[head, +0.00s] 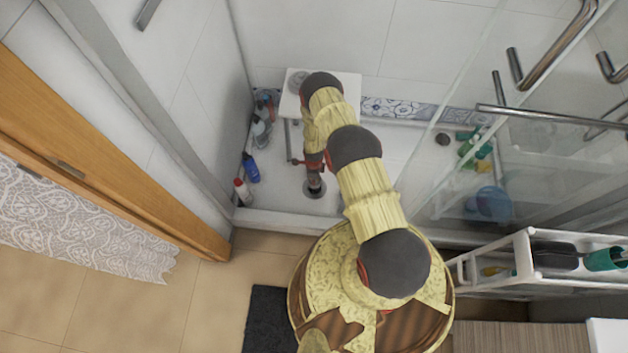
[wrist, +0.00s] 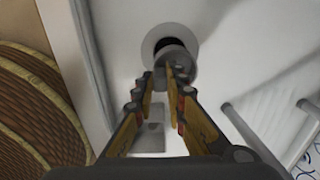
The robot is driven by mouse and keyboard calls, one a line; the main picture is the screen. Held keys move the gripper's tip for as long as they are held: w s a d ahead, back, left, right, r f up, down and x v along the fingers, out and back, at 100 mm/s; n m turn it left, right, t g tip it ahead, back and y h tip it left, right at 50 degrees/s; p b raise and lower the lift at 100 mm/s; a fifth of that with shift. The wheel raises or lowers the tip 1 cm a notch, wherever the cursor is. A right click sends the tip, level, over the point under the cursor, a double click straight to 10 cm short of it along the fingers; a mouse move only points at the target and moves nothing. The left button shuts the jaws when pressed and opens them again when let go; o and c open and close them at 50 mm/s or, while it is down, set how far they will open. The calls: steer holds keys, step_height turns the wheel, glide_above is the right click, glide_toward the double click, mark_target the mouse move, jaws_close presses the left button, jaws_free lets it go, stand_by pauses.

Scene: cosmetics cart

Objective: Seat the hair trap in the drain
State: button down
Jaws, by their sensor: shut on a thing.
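The drain (wrist: 166,30) is a pale round ring with a dark hole, set in the white shower floor. It also shows in the head view (head: 314,194), partly covered by my gripper. The hair trap (wrist: 180,55) is a small grey round piece between my fingertips. My gripper (wrist: 171,76) is shut on it, pointing down at the drain. In the wrist view the trap overlaps the lower right of the hole, and part of the dark opening shows to its upper left. Its exact height above the drain cannot be told. In the head view my gripper (head: 314,181) hides the trap.
Several bottles, including a blue one (head: 250,168) and a white one with a red cap (head: 243,192), stand along the left wall. A white stool (head: 345,88) stands behind my arm. A glass panel (head: 450,130) is on the right. The shower's raised front edge (head: 270,218) runs across.

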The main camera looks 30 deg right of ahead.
steer(key=shift+a+f+b, duration=0.1)
steer(key=shift+b, duration=0.25)
step_height(320, 180, down, 3)
steer(key=shift+b, duration=1.25)
steer(key=shift+f, duration=1.3)
steer(key=shift+f, duration=3)
steer(key=c, duration=1.8)
jaws_free()
steer(key=shift+o, duration=0.3)
steer(key=shift+w+r, duration=0.1)
steer(key=shift+r, duration=0.05)
step_height(320, 180, up, 12)
steer(key=shift+f, duration=0.1)
